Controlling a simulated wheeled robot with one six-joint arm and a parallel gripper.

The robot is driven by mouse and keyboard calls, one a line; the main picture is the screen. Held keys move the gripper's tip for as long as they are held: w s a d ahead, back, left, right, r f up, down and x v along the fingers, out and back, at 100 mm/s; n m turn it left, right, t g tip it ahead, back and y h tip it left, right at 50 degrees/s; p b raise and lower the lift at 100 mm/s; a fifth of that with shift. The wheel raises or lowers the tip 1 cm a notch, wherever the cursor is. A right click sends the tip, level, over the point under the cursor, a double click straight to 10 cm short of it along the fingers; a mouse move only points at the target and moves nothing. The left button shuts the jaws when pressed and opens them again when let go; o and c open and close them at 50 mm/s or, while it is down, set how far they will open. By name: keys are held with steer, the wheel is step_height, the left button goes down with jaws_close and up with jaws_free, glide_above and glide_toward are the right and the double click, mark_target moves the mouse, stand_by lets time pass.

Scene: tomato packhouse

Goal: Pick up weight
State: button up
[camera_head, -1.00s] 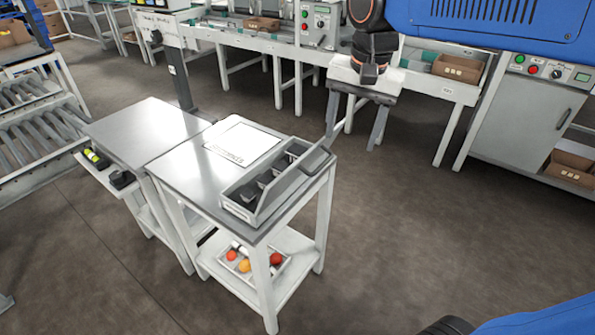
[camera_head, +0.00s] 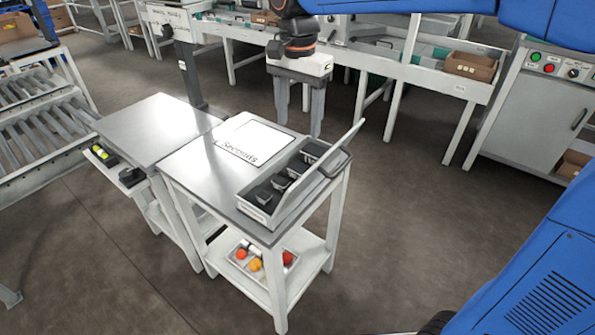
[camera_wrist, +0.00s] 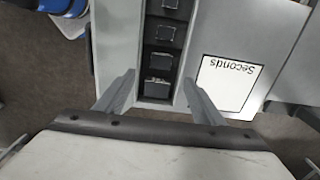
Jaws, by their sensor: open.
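A grey case (camera_head: 246,206) with its lid (camera_head: 318,180) raised stands on the right steel table. Several dark block-shaped weights (camera_head: 264,195) sit in a row in its compartments. In the wrist view, the weights (camera_wrist: 158,87) line up in the case, the nearest one showing between my finger tips. My gripper (camera_head: 300,128) is open and empty, its fingers pointing down beyond the table's far edge in the head view. In the wrist view, my gripper (camera_wrist: 159,78) has its fingers spread either side of the row. It is not touching a weight.
A white "Seconds" sheet (camera_head: 255,141) lies beside the case. A second steel table (camera_head: 155,128) adjoins on the left, with a small side shelf (camera_head: 128,186) holding a dark object. A tray of tomatoes (camera_head: 238,266) is on the lower shelf. A conveyor bench (camera_head: 420,78) runs behind.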

glide_above(298, 166)
steer(key=f, duration=0.9)
steer(key=shift+s, duration=0.25)
steer(key=shift+w+f, duration=0.15)
steer(key=shift+f, duration=1.2)
steer(key=shift+w+f, duration=0.1)
steer(key=shift+f, duration=1.25)
steer(key=shift+c, duration=0.2)
steer(key=c, duration=1.5)
